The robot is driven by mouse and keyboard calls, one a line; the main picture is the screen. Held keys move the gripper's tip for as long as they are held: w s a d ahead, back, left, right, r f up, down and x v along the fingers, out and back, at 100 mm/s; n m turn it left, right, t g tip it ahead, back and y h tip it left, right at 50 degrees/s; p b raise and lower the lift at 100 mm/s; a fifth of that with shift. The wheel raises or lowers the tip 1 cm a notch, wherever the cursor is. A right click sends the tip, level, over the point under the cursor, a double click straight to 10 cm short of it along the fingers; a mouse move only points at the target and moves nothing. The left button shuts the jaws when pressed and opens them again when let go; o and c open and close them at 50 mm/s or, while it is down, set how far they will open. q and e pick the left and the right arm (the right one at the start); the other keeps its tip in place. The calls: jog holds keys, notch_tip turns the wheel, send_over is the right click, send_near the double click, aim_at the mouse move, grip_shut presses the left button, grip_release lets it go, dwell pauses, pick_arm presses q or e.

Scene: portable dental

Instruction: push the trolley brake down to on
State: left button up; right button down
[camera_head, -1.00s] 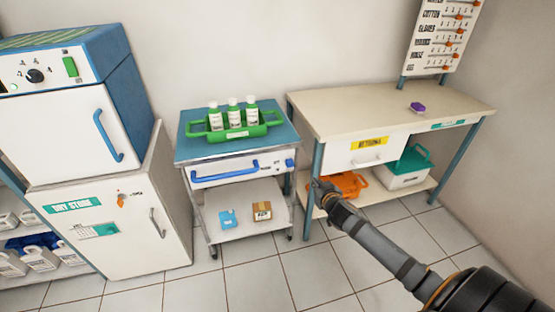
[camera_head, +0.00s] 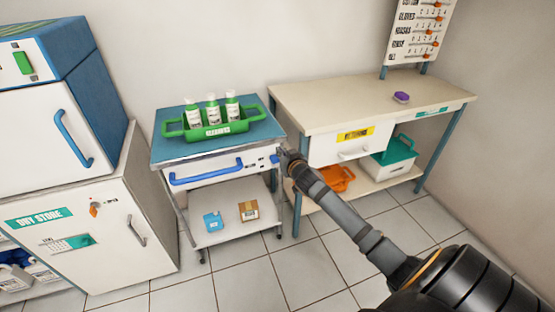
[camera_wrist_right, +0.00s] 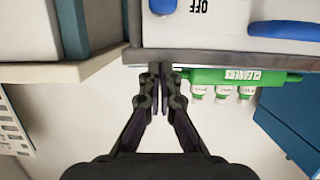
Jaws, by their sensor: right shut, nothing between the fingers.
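The trolley (camera_head: 185,154) stands in the middle of the head view, with a blue-topped surface and a white front panel. Its brake (camera_head: 274,159) is a small blue part at the right end of that panel, beside small dark lettering. In the wrist view the brake (camera_wrist_right: 163,5) is partly cut off at the top edge, next to an upside-down "OFF" label. My right gripper (camera_head: 284,154) is shut and empty at the trolley's front right corner. In the wrist view its fingertips (camera_wrist_right: 163,68) are near the trolley's grey top edge, apart from the brake in the picture. Contact cannot be told.
A long blue handle (camera_head: 205,173) crosses the trolley front. A green carrier (camera_head: 218,132) with white bottles stands on top. A bench (camera_head: 365,101) is close on the right, a white cabinet (camera_head: 85,225) on the left. The tiled floor (camera_head: 240,280) in front is clear.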

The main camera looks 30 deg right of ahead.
aim_at(275, 159)
jog(key=x, duration=0.4)
notch_tip(275, 159, down, 3)
jog(key=shift+s+r+b, duration=0.1)
jog(key=shift+s+b, duration=0.05)
jog(key=shift+b, duration=0.4)
pick_arm(q)
jog(key=shift+w+r, duration=0.25)
jog(key=shift+w, duration=1.05)
pick_arm(e)
jog(key=shift+a+f, duration=0.1)
jog(key=shift+f, duration=0.5)
jog(key=shift+f, duration=0.2)
pick_arm(q)
jog(key=w+r+b, duration=0.1)
jog(key=w, duration=0.1)
jog(key=w+d+r+b, duration=0.1)
jog(key=w+r+b, duration=0.1)
jog(key=shift+w+d+r, duration=0.1)
jog(key=shift+w+d, duration=0.05)
jog(key=shift+w, duration=0.05)
pick_arm(e)
notch_tip(275, 159, down, 4)
jog(key=shift+s+f, duration=0.1)
